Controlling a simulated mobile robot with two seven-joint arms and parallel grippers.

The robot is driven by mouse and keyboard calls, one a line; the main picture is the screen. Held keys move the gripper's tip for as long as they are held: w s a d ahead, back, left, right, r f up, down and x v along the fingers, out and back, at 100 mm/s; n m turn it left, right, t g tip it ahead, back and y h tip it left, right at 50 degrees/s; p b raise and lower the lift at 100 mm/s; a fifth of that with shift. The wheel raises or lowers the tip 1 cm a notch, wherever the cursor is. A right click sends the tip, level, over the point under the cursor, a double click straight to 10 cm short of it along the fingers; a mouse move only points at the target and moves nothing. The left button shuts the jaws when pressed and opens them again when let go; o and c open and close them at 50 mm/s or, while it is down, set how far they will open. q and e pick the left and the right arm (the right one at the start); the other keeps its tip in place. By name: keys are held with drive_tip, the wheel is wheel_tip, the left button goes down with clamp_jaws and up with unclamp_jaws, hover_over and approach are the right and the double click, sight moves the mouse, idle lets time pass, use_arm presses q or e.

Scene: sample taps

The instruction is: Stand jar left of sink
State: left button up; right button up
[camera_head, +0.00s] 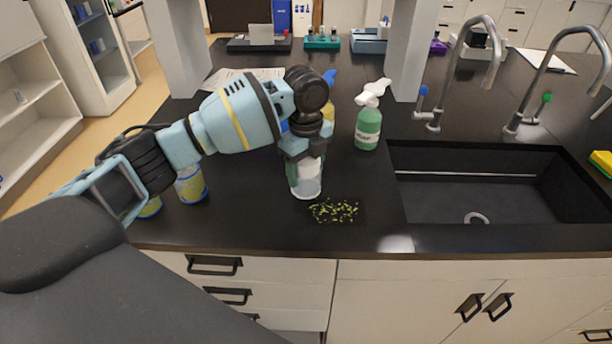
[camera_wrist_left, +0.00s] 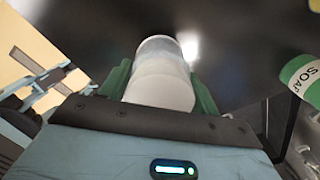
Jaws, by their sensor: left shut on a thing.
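My left gripper (camera_head: 305,165) is shut on a clear jar (camera_head: 308,187) with white contents. The jar is upright, at or just above the black counter, left of the sink (camera_head: 480,190); I cannot tell whether its base touches. In the left wrist view the jar (camera_wrist_left: 161,75) sits between the two green fingers of my left gripper (camera_wrist_left: 160,88). The gripper hides the jar's upper part in the head view. My right gripper does not show.
Green and yellow bits (camera_head: 334,211) lie on the counter beside the jar. A green soap bottle (camera_head: 368,128) stands behind, left of the sink. Yellow-labelled jars (camera_head: 190,185) stand at the left, partly behind my arm. Two taps (camera_head: 470,60) rise behind the sink.

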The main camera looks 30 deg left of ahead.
sight(306, 178)
use_arm(q)
drive_tip(key=shift+f, duration=1.3)
drive_tip(key=shift+f, duration=0.2)
drive_tip(key=o, duration=1)
drive_tip(key=shift+c, duration=0.2)
drive_tip(key=shift+r, duration=0.1)
wheel_tip(306, 178, up, 12)
drive_tip(key=shift+r, duration=0.1)
